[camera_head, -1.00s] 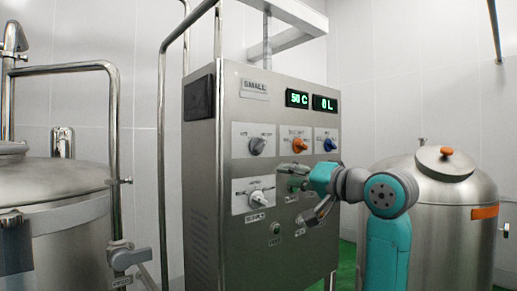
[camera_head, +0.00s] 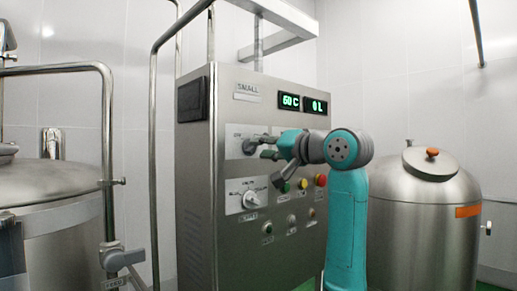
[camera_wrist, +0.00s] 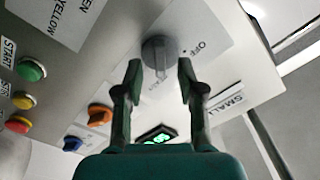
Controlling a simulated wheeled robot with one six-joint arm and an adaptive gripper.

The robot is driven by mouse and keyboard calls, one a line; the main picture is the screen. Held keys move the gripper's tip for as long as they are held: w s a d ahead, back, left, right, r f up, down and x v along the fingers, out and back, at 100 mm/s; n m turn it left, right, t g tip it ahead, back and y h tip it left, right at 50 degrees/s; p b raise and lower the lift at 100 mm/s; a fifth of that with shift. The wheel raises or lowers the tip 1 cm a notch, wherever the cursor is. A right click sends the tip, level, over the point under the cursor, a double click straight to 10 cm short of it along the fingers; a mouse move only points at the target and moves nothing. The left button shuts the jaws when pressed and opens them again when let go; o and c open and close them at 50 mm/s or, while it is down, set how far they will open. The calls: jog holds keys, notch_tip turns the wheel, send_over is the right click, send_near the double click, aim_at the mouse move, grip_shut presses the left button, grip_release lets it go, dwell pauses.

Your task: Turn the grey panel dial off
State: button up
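The grey dial (camera_wrist: 158,55) sits on a white label plate with "OFF" printed beside it. In the wrist view it lies between and just beyond the two fingertips of my gripper (camera_wrist: 160,68). The fingers are open, one on each side of the dial, and contact cannot be made out. In the head view my gripper (camera_head: 264,146) reaches the upper left of the steel panel (camera_head: 222,228). It partly covers the grey dial (camera_head: 249,146) there. The dial's ridge points roughly along the gap between the fingers.
An orange dial (camera_wrist: 99,115) and a blue dial (camera_wrist: 72,144) are on the same panel. A white-plated knob (camera_head: 250,199) is below the grey dial. Green (camera_wrist: 31,69), yellow (camera_wrist: 22,101) and red (camera_wrist: 17,124) buttons are nearby. Steel tanks (camera_head: 430,225) flank the cabinet.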

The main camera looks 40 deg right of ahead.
jog(key=shift+w, duration=1.05)
grip_shut()
